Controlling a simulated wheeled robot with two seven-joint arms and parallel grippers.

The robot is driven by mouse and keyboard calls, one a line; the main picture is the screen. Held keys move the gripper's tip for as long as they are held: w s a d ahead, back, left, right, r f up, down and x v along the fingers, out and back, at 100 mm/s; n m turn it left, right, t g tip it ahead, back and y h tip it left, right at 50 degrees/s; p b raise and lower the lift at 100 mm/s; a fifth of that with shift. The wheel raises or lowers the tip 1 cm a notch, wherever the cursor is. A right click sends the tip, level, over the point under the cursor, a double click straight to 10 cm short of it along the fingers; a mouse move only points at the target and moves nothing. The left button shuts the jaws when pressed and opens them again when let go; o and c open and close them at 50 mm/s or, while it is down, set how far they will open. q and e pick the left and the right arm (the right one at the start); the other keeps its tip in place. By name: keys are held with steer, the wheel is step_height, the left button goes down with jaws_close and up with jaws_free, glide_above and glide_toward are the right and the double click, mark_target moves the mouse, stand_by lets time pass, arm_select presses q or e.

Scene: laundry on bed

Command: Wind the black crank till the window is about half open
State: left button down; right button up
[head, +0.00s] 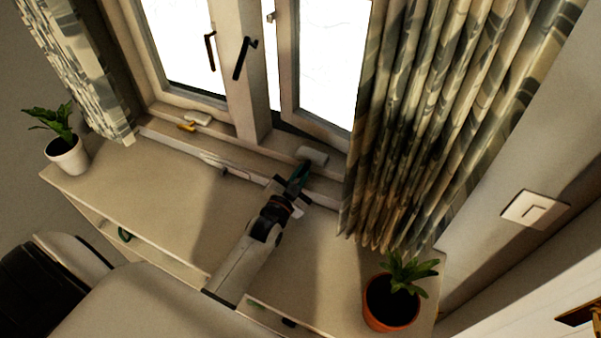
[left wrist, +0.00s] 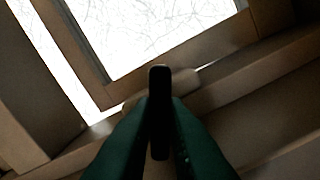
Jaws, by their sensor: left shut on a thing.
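The black crank (left wrist: 160,112) stands upright between my dark green fingers in the left wrist view. In the head view my left gripper (head: 299,175) is over the sill under the right-hand window and covers most of the crank. My left gripper (left wrist: 160,128) is shut on the crank. The crank's pale housing (head: 312,155) sits on the sill just beyond the fingers. The right window sash (head: 315,126) stands ajar, with a bright gap along its left side. It also shows in the left wrist view (left wrist: 190,60). My right gripper is not in view.
A yellow-handled crank (head: 187,127) lies under the left window. Dark handles (head: 243,58) are on the window frames. A patterned curtain (head: 420,110) hangs close right of my gripper. Plants in a white pot (head: 68,158) and an orange pot (head: 390,312) stand on the cabinet top (head: 150,190).

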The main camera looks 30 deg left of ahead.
arm_select(q)
steer(key=n, duration=0.5)
steer(key=shift+f+n, duration=0.1)
steer(key=shift+n, duration=0.2)
stand_by(0.4)
steer(key=c, duration=1.4)
jaws_free()
steer(key=shift+c, duration=0.2)
steer(key=shift+s, duration=0.15)
steer(key=s, duration=0.3)
steer(key=s+b, duration=0.1)
steer(key=s, duration=0.3)
steer(key=s+b, duration=0.1)
steer(key=s, duration=0.3)
steer(key=shift+d, duration=0.35)
steer(key=shift+s, duration=0.4)
